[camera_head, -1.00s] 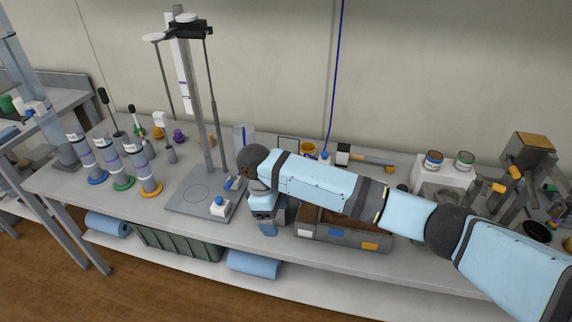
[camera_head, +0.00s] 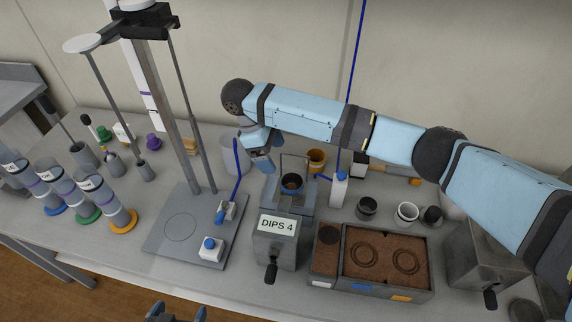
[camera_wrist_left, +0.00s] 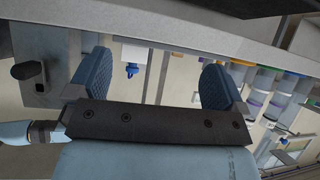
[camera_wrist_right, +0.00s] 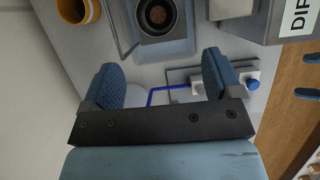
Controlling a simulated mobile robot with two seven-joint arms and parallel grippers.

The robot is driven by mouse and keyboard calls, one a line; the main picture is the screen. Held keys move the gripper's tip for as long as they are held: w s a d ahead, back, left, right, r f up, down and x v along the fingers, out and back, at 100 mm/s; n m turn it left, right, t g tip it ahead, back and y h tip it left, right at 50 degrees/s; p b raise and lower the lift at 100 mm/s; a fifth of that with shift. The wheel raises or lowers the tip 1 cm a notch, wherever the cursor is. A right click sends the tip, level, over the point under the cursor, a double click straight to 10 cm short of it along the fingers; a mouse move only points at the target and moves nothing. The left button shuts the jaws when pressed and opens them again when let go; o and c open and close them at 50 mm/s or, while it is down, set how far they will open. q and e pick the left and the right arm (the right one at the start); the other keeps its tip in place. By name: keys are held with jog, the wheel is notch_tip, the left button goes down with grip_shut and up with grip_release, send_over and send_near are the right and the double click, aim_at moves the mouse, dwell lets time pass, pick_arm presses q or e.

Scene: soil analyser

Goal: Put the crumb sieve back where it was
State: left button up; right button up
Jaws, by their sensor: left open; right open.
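I cannot tell for certain which item is the crumb sieve. A dark round cup (camera_head: 292,183) sits in the top of the grey DIPS 4 box (camera_head: 275,240), beside a thin wire frame; brown material shows inside the cup (camera_wrist_right: 158,14) in the right wrist view. My right gripper (camera_head: 262,152) is open and empty, behind and left of that box. Its two fingers (camera_wrist_right: 160,82) have nothing between them. My left gripper (camera_head: 176,313) is open and empty at the bottom edge, in front of the bench. Its spread fingers (camera_wrist_left: 155,82) show in the left wrist view.
A soil tray (camera_head: 370,288) with two ring marks stands right of the box. Small cups (camera_head: 407,212) and an orange pot (camera_head: 316,160) stand behind. A tall stand (camera_head: 185,240) with a blue-capped block is left, then banded cylinders (camera_head: 107,207). Bench between stand and cylinders is clear.

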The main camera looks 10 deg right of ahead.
send_near(295, 185)
jog(key=s, duration=0.1)
jog(key=s+f, duration=0.1)
jog(key=s, duration=0.1)
jog(key=shift+d, duration=0.1)
jog(key=shift+x, duration=0.85)
jog(key=x, duration=0.3)
jog(key=shift+d+f, duration=0.2)
jog(key=shift+d, duration=0.25)
jog(key=shift+d+f, duration=0.1)
jog(key=shift+f, duration=0.25)
pick_arm(q)
jog(key=shift+s+f, duration=0.2)
jog(key=shift+s, duration=0.3)
pick_arm(e)
jog(key=c, duration=1)
